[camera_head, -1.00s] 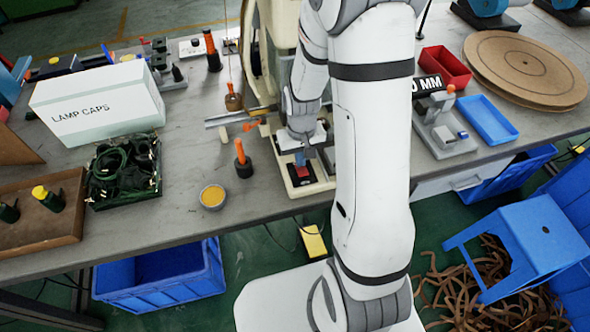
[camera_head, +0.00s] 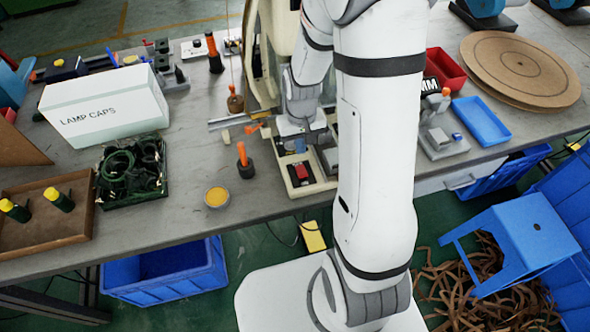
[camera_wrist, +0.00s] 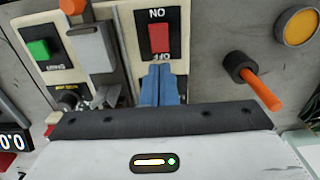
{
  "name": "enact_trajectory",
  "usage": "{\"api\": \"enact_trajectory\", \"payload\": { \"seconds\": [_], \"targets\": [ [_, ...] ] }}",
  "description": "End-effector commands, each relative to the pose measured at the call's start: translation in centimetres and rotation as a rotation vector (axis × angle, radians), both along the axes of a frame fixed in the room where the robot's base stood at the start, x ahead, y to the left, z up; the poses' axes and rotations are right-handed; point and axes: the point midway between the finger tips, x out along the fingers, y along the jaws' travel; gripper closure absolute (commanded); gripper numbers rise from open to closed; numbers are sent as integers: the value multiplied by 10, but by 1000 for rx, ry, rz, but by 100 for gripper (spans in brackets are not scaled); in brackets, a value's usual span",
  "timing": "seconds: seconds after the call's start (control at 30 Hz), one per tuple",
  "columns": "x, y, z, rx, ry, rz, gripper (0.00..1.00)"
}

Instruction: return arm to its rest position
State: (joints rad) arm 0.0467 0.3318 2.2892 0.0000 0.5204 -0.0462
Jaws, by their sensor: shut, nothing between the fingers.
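My gripper (camera_wrist: 161,70) is shut and empty; its blue fingers show side by side in the wrist view, just below a red rocker switch (camera_wrist: 159,38) on a cream panel. In the head view, my wrist is above the cream machine base (camera_head: 318,184) at the bench's front, and the red switch (camera_head: 301,171) shows clear below it. My arm is still stretched out over the bench. A green button (camera_wrist: 38,49) sits on the panel to the left in the wrist view.
A lamp caps box (camera_head: 105,105), a dark tray of coils (camera_head: 132,172) and a blue tray (camera_head: 482,120) lie on the bench. A blue stool (camera_head: 525,240) stands on the floor.

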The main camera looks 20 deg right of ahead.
Motion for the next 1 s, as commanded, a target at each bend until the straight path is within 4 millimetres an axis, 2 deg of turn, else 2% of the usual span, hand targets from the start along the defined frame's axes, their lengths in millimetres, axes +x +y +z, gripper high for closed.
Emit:
{"api": "enact_trajectory", "payload": {
  "seconds": [0.37,0.47,0.57,0.67,0.8,1.0],
  "targets": [
    [0,0,0,0,-1,0,100],
    [-1,1,9,0,-11,0,100],
    [-7,2,31,-1,-35,0,100],
    [-18,4,63,-3,-70,0,100],
    [-42,8,106,-4,-120,-1,100],
    [-83,12,157,-4,-191,-1,100]
  ]
}}
